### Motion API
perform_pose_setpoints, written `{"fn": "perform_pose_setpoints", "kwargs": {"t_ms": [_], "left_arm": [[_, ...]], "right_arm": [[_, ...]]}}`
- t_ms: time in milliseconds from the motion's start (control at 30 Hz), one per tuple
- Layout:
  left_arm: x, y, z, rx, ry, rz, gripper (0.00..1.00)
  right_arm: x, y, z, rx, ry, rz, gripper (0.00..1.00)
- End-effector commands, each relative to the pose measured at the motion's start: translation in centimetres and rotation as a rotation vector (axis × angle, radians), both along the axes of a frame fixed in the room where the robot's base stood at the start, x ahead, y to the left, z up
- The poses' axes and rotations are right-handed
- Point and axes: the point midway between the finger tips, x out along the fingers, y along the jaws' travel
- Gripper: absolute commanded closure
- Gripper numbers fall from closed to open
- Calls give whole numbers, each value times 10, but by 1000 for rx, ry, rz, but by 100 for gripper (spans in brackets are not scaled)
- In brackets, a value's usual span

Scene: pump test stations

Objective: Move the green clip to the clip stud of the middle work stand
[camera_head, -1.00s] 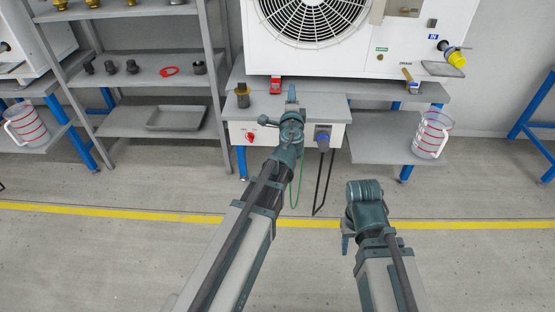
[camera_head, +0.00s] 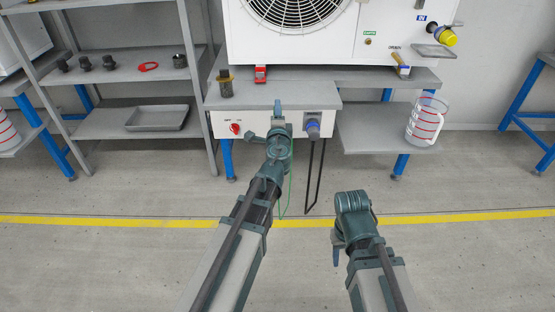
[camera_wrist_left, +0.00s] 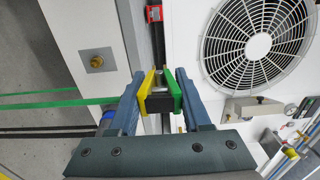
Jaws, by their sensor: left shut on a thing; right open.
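My left gripper (camera_head: 277,104) is in front of the middle work stand, near the front edge of its grey top. In the left wrist view its two blue-grey fingers (camera_wrist_left: 158,98) are shut on the green clip (camera_wrist_left: 175,92), which has one green and one yellow side and a black block between. A green cable (camera_wrist_left: 50,104) runs left from the clip; in the head view it hangs below the gripper. The clip is not clear in the head view. A small metal piece shows between the clip's sides; I cannot tell whether it is a stud. My right gripper (camera_head: 337,255) is open, low over the floor.
The middle work stand (camera_head: 300,92) carries a white fan unit (camera_head: 392,30), a dark cup (camera_head: 225,84) and a red block (camera_head: 260,74). A jug (camera_head: 426,122) stands on the lower shelf at right. A shelf rack (camera_head: 100,80) stands left. The floor in front is clear.

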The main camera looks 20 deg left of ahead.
Motion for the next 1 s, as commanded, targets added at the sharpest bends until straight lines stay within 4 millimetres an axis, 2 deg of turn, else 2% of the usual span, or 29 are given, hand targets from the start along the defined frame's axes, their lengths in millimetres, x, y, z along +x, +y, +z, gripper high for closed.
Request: {"fn": "perform_pose_setpoints", "kwargs": {"t_ms": [33, 100, 300, 400, 1000], "left_arm": [[-2, 0, -32, 0, 0, 0, 100], [-3, -1, -53, 0, 0, 0, 100], [-7, -2, -106, 0, 0, 0, 100], [-8, -2, -119, 0, 0, 0, 100], [-6, -2, -121, 0, 0, 0, 100]], "right_arm": [[0, 0, -32, 1, -1, 0, 50], [0, 0, -53, 2, -2, -1, 50], [1, 1, -106, 5, -3, -1, 50], [1, 1, -119, 5, -3, -2, 50], [1, 1, -121, 6, -3, -2, 50]]}}
